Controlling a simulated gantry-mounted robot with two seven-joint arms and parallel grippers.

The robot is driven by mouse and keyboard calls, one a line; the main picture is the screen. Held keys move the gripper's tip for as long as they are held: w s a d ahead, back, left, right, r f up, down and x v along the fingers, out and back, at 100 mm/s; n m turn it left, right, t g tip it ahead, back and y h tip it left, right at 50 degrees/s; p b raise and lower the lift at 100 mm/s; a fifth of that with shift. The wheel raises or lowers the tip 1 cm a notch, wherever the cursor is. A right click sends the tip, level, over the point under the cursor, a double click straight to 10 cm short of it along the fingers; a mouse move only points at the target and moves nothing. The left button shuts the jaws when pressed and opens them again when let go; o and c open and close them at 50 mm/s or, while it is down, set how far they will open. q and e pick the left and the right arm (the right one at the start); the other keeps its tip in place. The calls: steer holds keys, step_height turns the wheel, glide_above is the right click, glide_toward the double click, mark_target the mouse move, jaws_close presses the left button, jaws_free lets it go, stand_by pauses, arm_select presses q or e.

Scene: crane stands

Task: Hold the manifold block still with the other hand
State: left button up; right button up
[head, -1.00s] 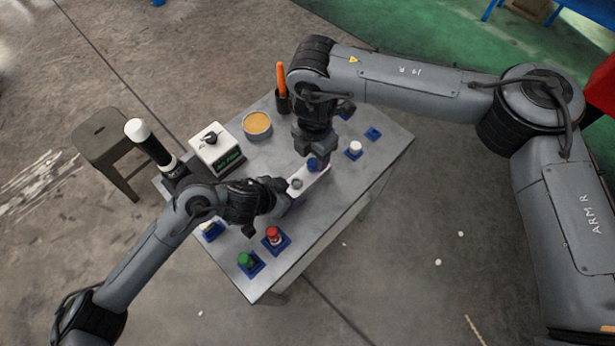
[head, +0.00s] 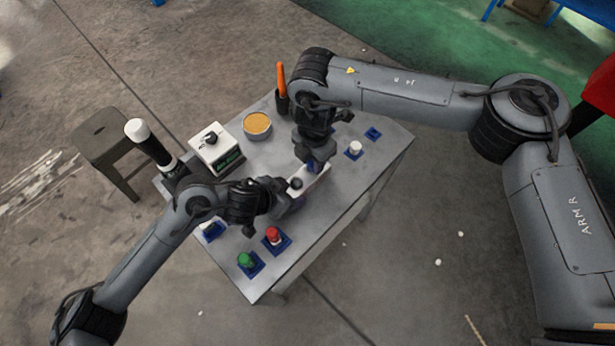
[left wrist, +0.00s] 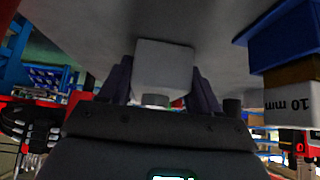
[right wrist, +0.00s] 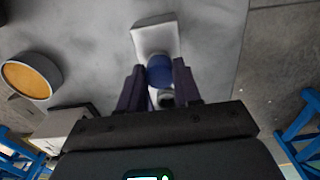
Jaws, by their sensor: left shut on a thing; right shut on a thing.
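The white manifold block (head: 318,181) lies on the grey table, near its middle, with a dark round port (head: 296,183) at its near end. My left gripper (head: 287,194) is shut on that end; the left wrist view shows the block (left wrist: 164,68) between both fingers. My right gripper (head: 314,160) is above the far part of the block, pointing down. It is shut on a round blue fitting (right wrist: 159,70), which sits at or on the block (right wrist: 155,36). The fitting's lower end is hidden.
Red (head: 272,234), green (head: 246,259) and white (head: 355,148) capped parts stand on blue bases on the table. A white box (head: 216,150), a tin with orange contents (head: 257,124) and an orange-handled tool (head: 281,78) stand at the back. A stool (head: 108,140) is left.

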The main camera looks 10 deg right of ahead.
steer(key=shift+r, duration=0.1)
jaws_close()
steer(key=n, duration=0.4)
steer(key=shift+n, duration=0.6)
steer(key=n, duration=0.3)
steer(key=shift+n, duration=0.3)
steer(key=shift+r+n, duration=0.1)
steer(key=shift+n, duration=0.7)
